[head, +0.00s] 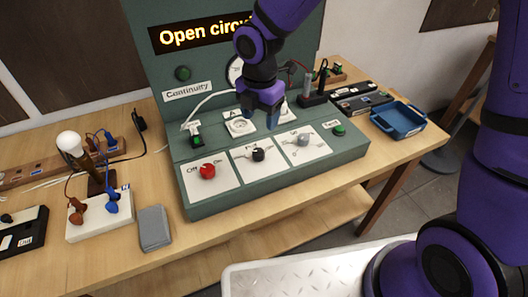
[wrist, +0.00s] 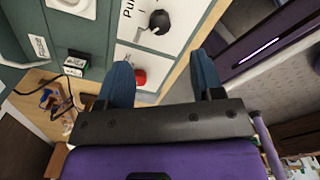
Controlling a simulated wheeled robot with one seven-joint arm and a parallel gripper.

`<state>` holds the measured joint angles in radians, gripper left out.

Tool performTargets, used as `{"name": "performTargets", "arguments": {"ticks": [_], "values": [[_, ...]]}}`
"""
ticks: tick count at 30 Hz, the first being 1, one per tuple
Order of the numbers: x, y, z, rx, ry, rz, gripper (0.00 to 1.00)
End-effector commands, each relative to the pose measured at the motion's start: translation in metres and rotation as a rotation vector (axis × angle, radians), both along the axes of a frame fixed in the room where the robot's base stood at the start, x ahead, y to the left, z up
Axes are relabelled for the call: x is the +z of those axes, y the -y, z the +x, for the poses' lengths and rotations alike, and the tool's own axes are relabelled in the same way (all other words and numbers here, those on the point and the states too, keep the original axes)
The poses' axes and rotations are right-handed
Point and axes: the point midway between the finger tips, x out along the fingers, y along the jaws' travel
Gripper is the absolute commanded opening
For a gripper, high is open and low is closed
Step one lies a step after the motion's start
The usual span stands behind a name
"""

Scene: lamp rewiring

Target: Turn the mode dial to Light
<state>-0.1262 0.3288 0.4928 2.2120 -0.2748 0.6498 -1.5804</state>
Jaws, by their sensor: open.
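The green console (head: 200,140) carries a row of three knobs on white plates. The left knob is red (head: 207,171), with Off and On marked above it. The middle knob is black (head: 258,154) and the right knob is grey (head: 303,139); their marks are too small or covered to read fully, so I cannot tell which is the mode dial or its setting. My gripper (head: 270,117) is above the console, behind the black and grey knobs. In the wrist view its blue fingers (wrist: 162,76) are apart and empty, with the black knob (wrist: 160,20) and red knob (wrist: 139,77) beyond.
The console's display (head: 200,34) reads "Open circ…", partly covered by my arm. A blue tray (head: 399,121) lies at right. A green button (head: 339,130) is right of the grey knob.

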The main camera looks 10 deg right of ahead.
Motion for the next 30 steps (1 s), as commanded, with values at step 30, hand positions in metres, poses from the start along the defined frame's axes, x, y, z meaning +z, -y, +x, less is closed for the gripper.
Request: {"name": "performTargets", "arguments": {"ticks": [30], "values": [[-0.114, -0.007, 0.000, 0.054, -0.011, 0.007, 0.61]]}}
